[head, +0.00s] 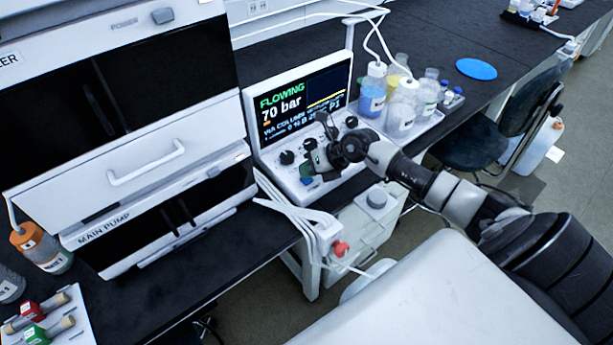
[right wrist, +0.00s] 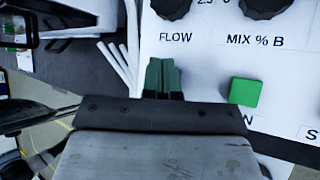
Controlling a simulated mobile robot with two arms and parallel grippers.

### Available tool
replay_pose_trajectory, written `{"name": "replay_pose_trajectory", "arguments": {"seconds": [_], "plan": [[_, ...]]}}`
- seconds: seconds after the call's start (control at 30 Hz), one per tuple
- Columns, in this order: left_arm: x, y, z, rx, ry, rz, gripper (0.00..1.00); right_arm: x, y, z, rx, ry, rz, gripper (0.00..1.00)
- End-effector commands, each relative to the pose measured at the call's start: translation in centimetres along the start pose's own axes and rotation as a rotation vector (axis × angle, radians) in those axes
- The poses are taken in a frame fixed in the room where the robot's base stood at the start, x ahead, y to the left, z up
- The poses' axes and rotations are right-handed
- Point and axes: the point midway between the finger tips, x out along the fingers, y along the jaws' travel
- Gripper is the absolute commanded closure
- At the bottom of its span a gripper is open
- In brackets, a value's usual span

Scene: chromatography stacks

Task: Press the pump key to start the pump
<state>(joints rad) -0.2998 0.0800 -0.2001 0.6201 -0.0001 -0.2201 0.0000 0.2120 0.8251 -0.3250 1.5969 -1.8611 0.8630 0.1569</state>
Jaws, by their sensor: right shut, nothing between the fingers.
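The white pump controller (head: 270,165) stands on the bench edge, its screen (head: 305,103) reading "FLOWING" and "70 bar". The right wrist view shows a square green key (right wrist: 244,92) below the "MIX % B" knob. Its label is mostly covered by my gripper; only a final "N" shows. My right gripper (right wrist: 162,78) is shut and empty, its green fingertips below the word "FLOW" and left of the green key, apart from it in the picture. In the head view my right gripper (head: 308,168) is over the lower panel and hides part of it. My left gripper is not in view.
Several bottles stand in a tray (head: 425,128) right of the controller. The main pump module (head: 105,232) is to the left. White tubes (head: 290,208) run off the bench front beside the panel. A chair (head: 490,135) stands at the right.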

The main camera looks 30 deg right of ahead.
Motion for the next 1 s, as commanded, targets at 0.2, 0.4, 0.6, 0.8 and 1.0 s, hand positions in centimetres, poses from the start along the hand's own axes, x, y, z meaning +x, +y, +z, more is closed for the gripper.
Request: {"name": "replay_pose_trajectory", "arguments": {"seconds": [0.2,0.4,0.6,0.8,1.0], "plan": [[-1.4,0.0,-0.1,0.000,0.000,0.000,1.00,-1.0,0.8,0.7,0.000,0.001,0.000,1.00],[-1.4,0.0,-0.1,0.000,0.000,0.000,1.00,-1.0,0.8,0.7,0.000,0.000,0.000,1.00],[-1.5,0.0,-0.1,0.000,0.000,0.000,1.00,-1.1,0.8,0.8,0.000,0.000,0.000,1.00],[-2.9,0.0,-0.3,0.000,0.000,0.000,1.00,-2.3,1.6,1.7,-0.001,-0.001,0.000,1.00],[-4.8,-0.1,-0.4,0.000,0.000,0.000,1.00,-3.7,2.7,2.7,-0.002,-0.001,-0.001,1.00]]}}
